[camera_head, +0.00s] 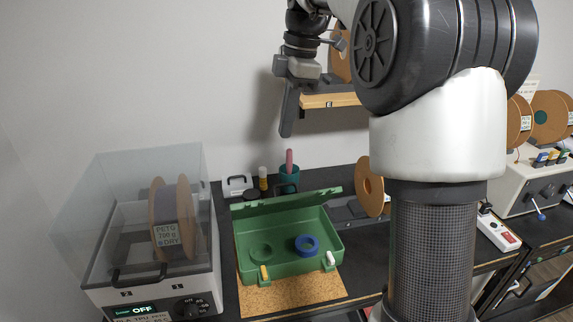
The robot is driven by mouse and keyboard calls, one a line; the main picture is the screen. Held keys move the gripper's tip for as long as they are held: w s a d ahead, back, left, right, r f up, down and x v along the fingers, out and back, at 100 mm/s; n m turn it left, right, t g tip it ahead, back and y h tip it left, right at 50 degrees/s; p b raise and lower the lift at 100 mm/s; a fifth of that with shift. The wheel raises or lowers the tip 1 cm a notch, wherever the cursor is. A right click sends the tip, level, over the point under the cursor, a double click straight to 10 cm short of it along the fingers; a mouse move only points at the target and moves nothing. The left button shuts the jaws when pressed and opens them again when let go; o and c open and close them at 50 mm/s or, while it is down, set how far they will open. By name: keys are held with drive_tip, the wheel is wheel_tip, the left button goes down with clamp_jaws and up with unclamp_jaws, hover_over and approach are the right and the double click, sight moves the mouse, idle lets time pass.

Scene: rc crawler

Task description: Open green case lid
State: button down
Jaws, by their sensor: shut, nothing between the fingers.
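The green case (290,266) sits on a cork mat (285,297) on the dark bench. Its lid (290,198) stands open at the back edge, so the inside shows. A blue ring (307,245) and a green ring (261,252) lie in it. My gripper (287,128) is shut and empty, high above the back of the case and pointing down. It appears clear of the lid.
A filament dryer (150,240) with a clear cover stands close at the left. A teal cup (289,179) with a pink-handled tool and small bottles stand behind the case. A wooden shelf (330,100) is near my gripper. A spool (370,187) stands right of the case.

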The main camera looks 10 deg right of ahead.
sight(290, 184)
drive_tip(key=s+d+f+m+t+y+b, duration=0.25)
drive_tip(key=s+d+f+t+b, duration=0.2)
drive_tip(key=s+f+b, duration=0.3)
drive_tip(key=shift+n+t+y, duration=0.25)
drive_tip(key=shift+n+t, duration=0.1)
drive_tip(key=shift+t, duration=0.1)
drive_tip(key=x, duration=0.3)
drive_tip(key=p+x, duration=0.1)
drive_tip(key=x, duration=0.6)
drive_tip(key=shift+w, duration=0.35)
drive_tip(key=shift+r, duration=0.1)
